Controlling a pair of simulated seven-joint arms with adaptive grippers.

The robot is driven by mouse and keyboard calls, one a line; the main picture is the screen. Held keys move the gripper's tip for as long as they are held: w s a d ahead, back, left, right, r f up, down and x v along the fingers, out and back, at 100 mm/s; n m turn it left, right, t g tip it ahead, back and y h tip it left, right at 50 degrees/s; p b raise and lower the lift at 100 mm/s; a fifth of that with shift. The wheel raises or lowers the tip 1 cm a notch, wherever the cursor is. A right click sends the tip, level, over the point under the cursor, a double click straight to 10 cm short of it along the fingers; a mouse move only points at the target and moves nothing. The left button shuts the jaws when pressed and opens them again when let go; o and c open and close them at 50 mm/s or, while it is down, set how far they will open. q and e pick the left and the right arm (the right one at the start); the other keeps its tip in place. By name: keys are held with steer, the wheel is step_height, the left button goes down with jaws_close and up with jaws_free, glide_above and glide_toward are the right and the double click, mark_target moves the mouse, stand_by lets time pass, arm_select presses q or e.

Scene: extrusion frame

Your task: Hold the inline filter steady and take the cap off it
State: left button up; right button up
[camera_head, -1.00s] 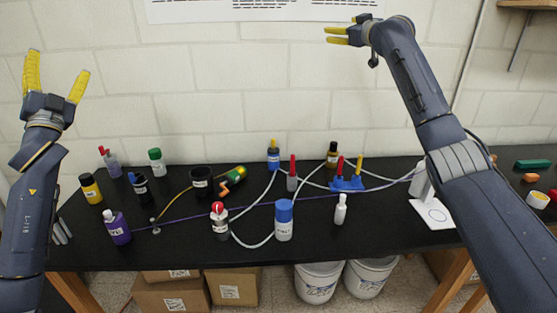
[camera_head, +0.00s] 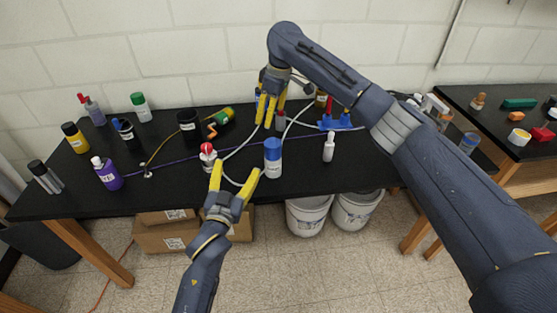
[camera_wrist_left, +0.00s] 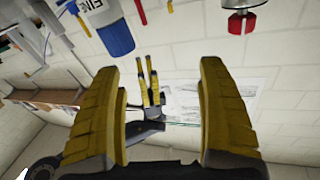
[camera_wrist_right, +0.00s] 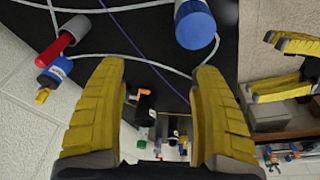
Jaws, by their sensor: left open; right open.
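A white cylinder with a blue cap (camera_head: 273,148), which looks like the inline filter, stands upright near the front middle of the black table.
A red-topped bottle (camera_head: 208,155) stands left of the cylinder, close to my left fingers. A small white bottle (camera_head: 328,148) stands to its right. White tubes and a purple line run across the table. A blue holder (camera_head: 341,122) and several bottles stand around.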

mark_target(273, 152)
steer(key=shift+n+g+h, duration=0.5)
steer(key=shift+g+h, duration=0.2)
steer(key=shift+h, duration=0.1)
steer(key=s+f, duration=0.1)
steer(key=s, duration=0.1)
steer(key=s+f, duration=0.2)
steer(key=shift+s+d+f, duration=0.1)
steer(key=shift+d+f, duration=0.05)
steer(key=shift+f, duration=0.15)
arm_select(q)
steer(key=s+d+f+n+g, duration=0.1)
steer(key=s+d+f, duration=0.2)
steer(key=s+d, duration=0.25)
arm_select(e)
steer(key=shift+s+f, duration=0.3)
arm_select(q)
steer(key=shift+h, duration=0.3)
steer(key=x, duration=1.7)
steer(key=shift+w+d+r, duration=0.2)
steer(key=shift+w+d, duration=0.05)
jaws_close()
arm_select(e)
steer(key=shift+f, duration=4)
